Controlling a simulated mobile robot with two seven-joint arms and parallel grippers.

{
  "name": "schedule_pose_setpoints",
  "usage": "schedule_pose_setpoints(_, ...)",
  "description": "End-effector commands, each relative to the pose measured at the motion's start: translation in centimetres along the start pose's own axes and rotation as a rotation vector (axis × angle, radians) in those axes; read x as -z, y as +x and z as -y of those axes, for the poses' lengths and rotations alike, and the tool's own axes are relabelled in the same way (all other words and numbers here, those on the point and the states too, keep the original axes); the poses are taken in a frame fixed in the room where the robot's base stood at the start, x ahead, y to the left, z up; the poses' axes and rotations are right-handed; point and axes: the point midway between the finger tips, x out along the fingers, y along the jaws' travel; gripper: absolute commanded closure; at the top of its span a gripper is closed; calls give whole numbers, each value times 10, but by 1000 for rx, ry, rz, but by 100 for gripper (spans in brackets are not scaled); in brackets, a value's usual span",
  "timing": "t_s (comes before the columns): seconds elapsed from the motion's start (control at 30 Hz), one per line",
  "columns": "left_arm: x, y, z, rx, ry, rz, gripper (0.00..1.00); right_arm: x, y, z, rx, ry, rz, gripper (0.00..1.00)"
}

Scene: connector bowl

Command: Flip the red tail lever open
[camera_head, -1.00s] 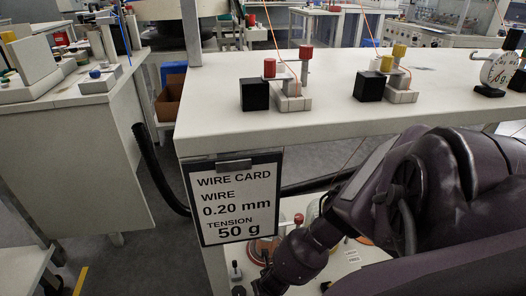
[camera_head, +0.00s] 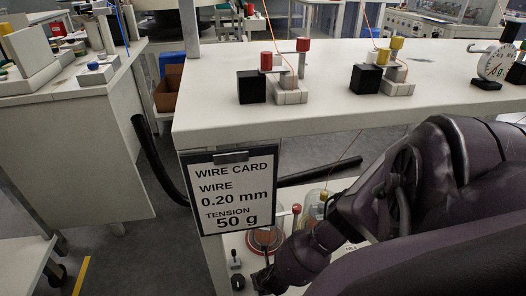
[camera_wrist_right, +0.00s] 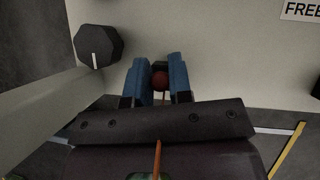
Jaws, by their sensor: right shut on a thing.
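In the right wrist view, a dark red round knob (camera_wrist_right: 161,83), which looks like the end of the red tail lever, sits between the two blue fingers of my right gripper (camera_wrist_right: 160,68). The fingers are closed on it from both sides. The rest of the lever is hidden by the gripper body. In the head view my right arm reaches down to the lower shelf (camera_head: 232,245), and its fingers cannot be made out there. My left gripper is in neither view.
A black faceted knob (camera_wrist_right: 98,46) stands left of the fingers. On the upper shelf (camera_head: 330,112) are red-capped (camera_head: 290,84) and yellow-capped (camera_head: 397,80) fixtures and a dial gauge (camera_head: 495,66). A wire card (camera_head: 230,193) hangs in front. Spools (camera_head: 265,240) stand below.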

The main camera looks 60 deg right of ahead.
Motion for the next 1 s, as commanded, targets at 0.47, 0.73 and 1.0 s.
schedule_pose_setpoints(0.47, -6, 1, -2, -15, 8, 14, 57, 18, -9, -2, 46, -45, 313, 100)
schedule_pose_setpoints(0.73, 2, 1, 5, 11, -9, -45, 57, 27, -13, -4, 72, -77, 514, 100)
schedule_pose_setpoints(1.0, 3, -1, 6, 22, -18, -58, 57, 31, -16, -6, 88, -94, 640, 100)
